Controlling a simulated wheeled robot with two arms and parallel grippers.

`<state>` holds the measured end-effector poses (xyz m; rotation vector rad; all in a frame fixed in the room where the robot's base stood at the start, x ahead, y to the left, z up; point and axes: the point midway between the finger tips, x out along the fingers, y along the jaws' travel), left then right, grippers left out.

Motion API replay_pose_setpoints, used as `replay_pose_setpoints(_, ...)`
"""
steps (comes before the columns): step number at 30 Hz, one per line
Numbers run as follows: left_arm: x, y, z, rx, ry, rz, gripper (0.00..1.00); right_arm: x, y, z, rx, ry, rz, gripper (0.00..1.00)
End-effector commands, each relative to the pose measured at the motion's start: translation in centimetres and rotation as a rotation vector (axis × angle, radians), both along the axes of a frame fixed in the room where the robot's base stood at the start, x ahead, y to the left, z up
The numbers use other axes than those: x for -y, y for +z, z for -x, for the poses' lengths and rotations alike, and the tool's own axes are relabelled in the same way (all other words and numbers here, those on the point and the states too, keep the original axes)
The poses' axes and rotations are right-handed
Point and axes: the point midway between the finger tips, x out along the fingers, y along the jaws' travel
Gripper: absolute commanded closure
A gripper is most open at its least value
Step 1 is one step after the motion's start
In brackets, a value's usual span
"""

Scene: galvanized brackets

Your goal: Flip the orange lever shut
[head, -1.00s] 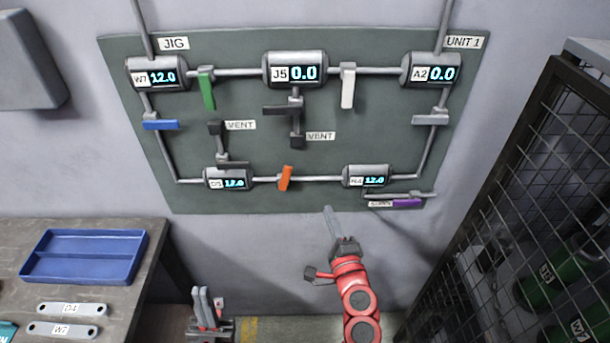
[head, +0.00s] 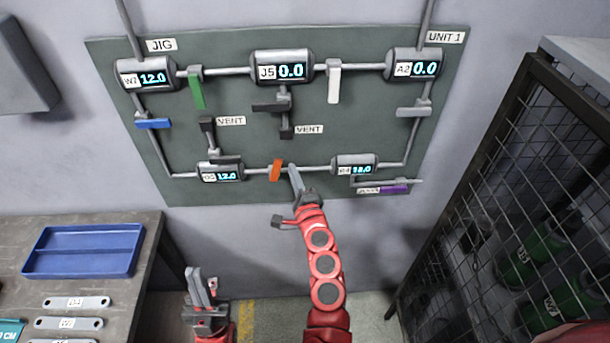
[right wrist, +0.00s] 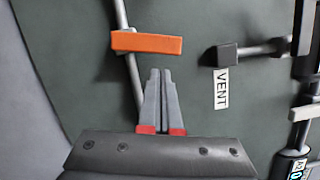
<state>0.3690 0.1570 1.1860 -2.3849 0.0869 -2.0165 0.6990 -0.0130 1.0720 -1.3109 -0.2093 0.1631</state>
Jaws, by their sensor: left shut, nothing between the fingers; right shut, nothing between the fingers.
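The orange lever (head: 275,170) sits on the lower pipe of the green wall panel (head: 350,120), between two gauge cylinders, and hangs across the pipe. In the right wrist view the orange lever (right wrist: 147,43) lies crosswise to the pipe, just ahead of the fingertips. My right gripper (head: 293,172) is shut and empty, its tips just right of the lever. In the right wrist view the right gripper (right wrist: 160,72) shows a small gap to the lever. My left gripper (head: 200,275) is shut and empty, low at the left, away from the panel.
The panel also carries a green lever (head: 196,90), a white lever (head: 334,84), a blue lever (head: 153,123), a purple lever (head: 394,189) and dark vent levers. A workbench with a blue tray (head: 84,250) stands left. A mesh cage (head: 490,200) stands right.

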Motion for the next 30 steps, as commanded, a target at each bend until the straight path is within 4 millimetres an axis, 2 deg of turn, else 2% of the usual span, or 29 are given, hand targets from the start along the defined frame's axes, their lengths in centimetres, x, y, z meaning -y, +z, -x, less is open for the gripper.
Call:
replay_pose_setpoints(6,0.0,0.5,0.0,-0.001,0.000,0.000,1.00,-1.0,0.3,0.0,0.001,-0.002,0.000,1.00)
replay_pose_setpoints(15,0.0,0.6,0.0,0.000,0.000,0.000,1.00,-1.1,0.3,0.0,0.001,-0.002,0.005,1.00)
replay_pose_setpoints(19,0.0,1.5,0.0,0.000,0.000,0.000,1.00,-1.5,1.0,0.0,0.000,-0.002,0.085,1.00)
replay_pose_setpoints(21,0.0,0.8,0.0,0.000,0.000,0.000,1.00,-1.8,0.8,0.0,-0.001,-0.003,0.099,1.00)
replay_pose_setpoints(24,0.0,1.7,0.0,0.000,0.000,0.000,1.00,-2.3,1.5,0.1,0.000,-0.001,0.164,1.00)
replay_pose_setpoints(30,0.0,1.6,0.0,-0.001,0.000,0.000,1.00,-2.4,1.3,0.1,0.000,-0.001,0.190,1.00)
